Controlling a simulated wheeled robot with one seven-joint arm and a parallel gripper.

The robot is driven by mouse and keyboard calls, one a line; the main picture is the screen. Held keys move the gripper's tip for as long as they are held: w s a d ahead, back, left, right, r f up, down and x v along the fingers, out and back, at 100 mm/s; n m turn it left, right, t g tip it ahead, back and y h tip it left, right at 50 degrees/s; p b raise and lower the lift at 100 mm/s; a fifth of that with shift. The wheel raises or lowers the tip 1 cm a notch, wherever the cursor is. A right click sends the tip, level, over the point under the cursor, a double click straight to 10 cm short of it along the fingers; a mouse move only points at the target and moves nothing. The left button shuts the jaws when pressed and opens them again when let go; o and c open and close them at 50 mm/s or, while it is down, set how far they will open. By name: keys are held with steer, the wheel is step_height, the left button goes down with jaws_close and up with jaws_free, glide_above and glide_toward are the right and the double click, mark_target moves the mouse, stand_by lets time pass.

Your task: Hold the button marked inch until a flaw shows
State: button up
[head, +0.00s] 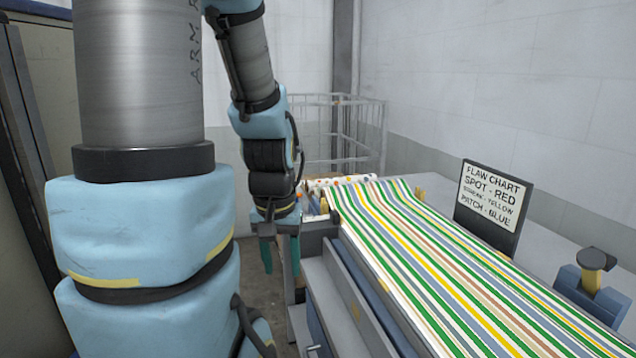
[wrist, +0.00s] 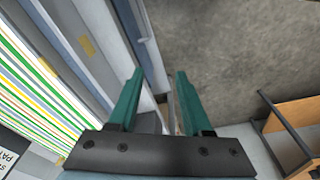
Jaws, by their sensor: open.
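Striped cloth (head: 430,260) in green, yellow, blue, brown and white lies along the press bed; it also shows at the left of the wrist view (wrist: 35,85). I make out no flaw on its visible part. A dark board with a flaw chart (head: 492,197) stands behind it, reading spot red, streak yellow, patch blue. My gripper (head: 281,258) points down beside the left end of the bed. In the wrist view its teal fingers (wrist: 158,75) are apart with nothing between them. No button marked inch is visible in either view.
A wire cage (head: 350,125) stands at the back, with a spotted roll (head: 342,182) before it. A blue block with a dark round top (head: 594,280) is at right. Grey floor (wrist: 235,50) is open beside the press; a wooden shelf unit (wrist: 293,112) is at the wrist view's right.

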jaws_close()
stand_by(1.1)
